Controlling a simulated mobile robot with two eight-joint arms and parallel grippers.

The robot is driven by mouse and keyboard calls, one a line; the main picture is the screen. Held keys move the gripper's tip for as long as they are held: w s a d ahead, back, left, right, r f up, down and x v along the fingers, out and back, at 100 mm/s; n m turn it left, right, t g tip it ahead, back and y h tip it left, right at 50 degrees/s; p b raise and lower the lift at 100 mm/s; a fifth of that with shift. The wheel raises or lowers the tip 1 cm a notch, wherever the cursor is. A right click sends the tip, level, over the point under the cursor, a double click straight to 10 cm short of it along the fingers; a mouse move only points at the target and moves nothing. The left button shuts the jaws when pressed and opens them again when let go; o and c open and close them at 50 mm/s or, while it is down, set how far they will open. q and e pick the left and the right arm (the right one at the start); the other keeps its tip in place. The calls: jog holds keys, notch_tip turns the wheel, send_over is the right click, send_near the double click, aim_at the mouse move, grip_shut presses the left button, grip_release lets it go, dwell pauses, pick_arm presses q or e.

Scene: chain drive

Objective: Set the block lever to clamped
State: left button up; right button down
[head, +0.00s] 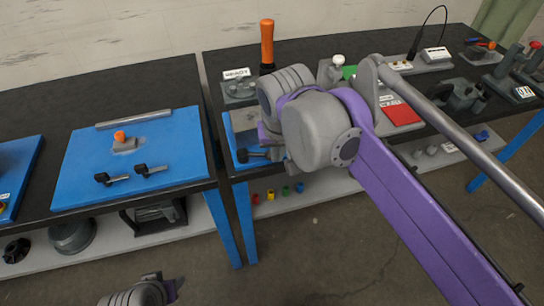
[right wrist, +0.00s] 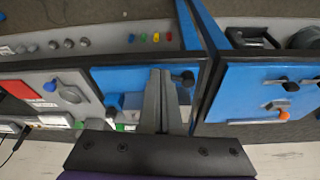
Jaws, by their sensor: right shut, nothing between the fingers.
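A blue board on the right table (head: 228,133) is partly covered by my right arm. A black-knobbed lever (head: 252,154) sticks out at its front edge; its black knob also shows in the right wrist view (right wrist: 186,78), just right of my fingers. Whether this is the block lever, and its setting, I cannot tell. My right gripper (right wrist: 161,74) is shut and empty in front of this board. Its fingers hide part of the board, and in the head view the arm hides the fingers.
On the left table, a blue board (head: 75,165) carries an orange-knobbed part (head: 122,140) and two black handles (head: 150,170). An upright orange handle (head: 267,42) stands behind my right arm. A red plate (head: 402,114) lies to its right.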

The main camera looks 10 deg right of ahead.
aim_at(258, 156)
pick_arm(q)
jog(key=shift+f+b, duration=0.8)
jog(key=shift+f, duration=0.05)
pick_arm(e)
jog(key=w+f, duration=0.7)
jog(key=f, duration=0.3)
jog(key=shift+d+f, duration=0.2)
jog(key=shift+d, duration=0.2)
